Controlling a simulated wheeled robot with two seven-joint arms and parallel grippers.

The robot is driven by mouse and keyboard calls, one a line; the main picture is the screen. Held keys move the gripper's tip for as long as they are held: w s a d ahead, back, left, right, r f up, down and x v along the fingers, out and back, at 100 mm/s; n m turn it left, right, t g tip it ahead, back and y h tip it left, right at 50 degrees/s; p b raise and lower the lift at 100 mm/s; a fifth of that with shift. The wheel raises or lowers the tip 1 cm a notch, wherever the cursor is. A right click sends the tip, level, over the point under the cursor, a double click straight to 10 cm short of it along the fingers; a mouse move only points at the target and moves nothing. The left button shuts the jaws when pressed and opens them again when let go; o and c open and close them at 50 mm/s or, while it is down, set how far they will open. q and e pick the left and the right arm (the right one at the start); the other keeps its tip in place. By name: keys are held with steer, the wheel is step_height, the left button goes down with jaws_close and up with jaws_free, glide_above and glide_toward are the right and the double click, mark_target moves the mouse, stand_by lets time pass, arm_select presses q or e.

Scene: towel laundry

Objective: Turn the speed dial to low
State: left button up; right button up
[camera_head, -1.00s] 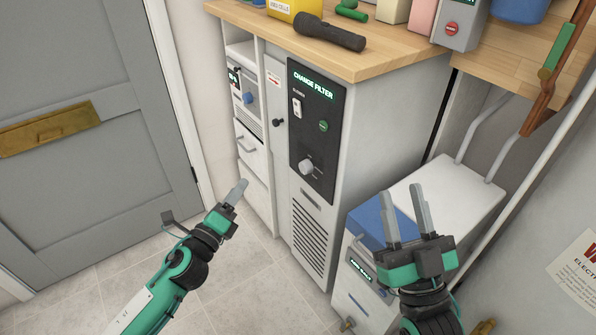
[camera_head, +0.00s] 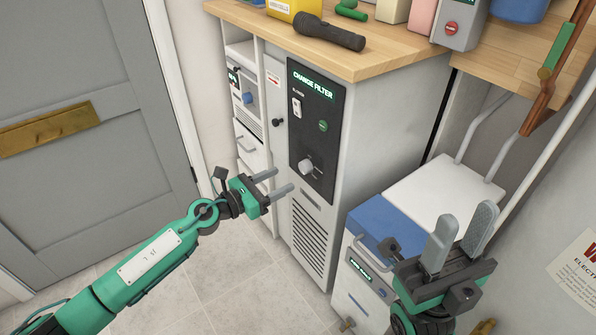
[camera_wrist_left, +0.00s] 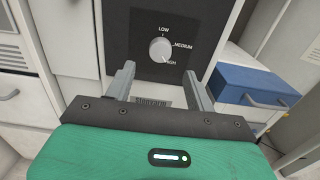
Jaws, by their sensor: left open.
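The speed dial (camera_head: 306,167) is a pale round knob low on the black control panel (camera_head: 326,110) of a white cabinet. In the left wrist view the dial (camera_wrist_left: 160,50) is ringed by the labels LOW above, MEDIUM to the right and HIGH at lower right. I cannot tell for sure which label it points to. My left gripper (camera_head: 283,180) is open and empty, just in front of and left of the dial, apart from it. In the wrist view its fingers (camera_wrist_left: 158,70) point toward the panel, below the dial. My right gripper (camera_head: 458,238) is open and empty at right.
The panel shows a CHANGE FILTER display (camera_head: 313,85), a white switch (camera_head: 297,107) and a green button (camera_head: 323,126). A wooden counter (camera_head: 380,55) with a black flashlight (camera_head: 329,32) is above. A blue-and-white unit (camera_head: 380,222) stands right, under my right gripper.

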mark_target(302, 169)
arm_select(q)
steer(key=x, duration=0.7)
steer(key=shift+b, duration=0.3)
steer(key=c, duration=1)
